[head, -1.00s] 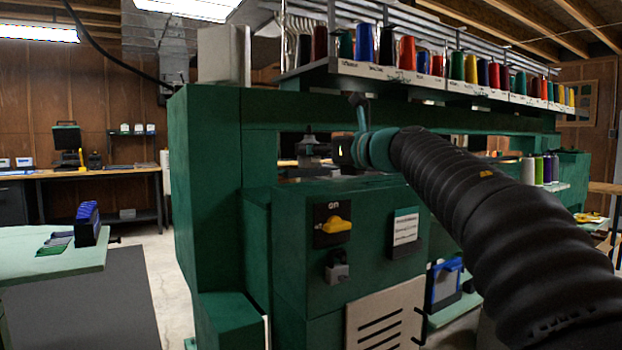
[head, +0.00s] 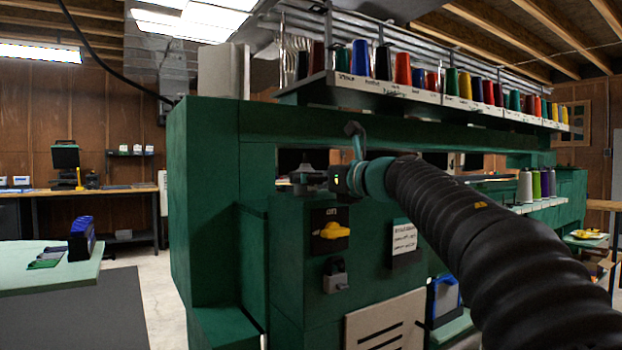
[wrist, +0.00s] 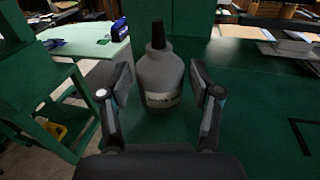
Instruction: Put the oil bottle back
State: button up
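The oil bottle (wrist: 160,78) is grey with a black cap and a label, and it stands upright in the wrist view over a green surface. My gripper (wrist: 160,95) is open, with one finger on each side of the bottle and small gaps showing between pads and bottle. In the head view my gripper (head: 318,178) is at the opening of the green machine, above the switch panel. The bottle is mostly hidden there behind the fingers. I cannot tell how firmly its base rests on the surface.
A thread rack (head: 420,90) with coloured cones overhangs the opening. A yellow switch (head: 331,231) and a label card (head: 404,237) are on the panel below. A pale green table (head: 40,275) stands at left. Several cones (head: 536,184) stand on a shelf at right.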

jog(key=shift+r, duration=0.1)
jog(key=shift+r, duration=0.15)
jog(key=b+v, duration=0.1)
jog(key=v, duration=1.1)
jog(key=shift+d, duration=0.1)
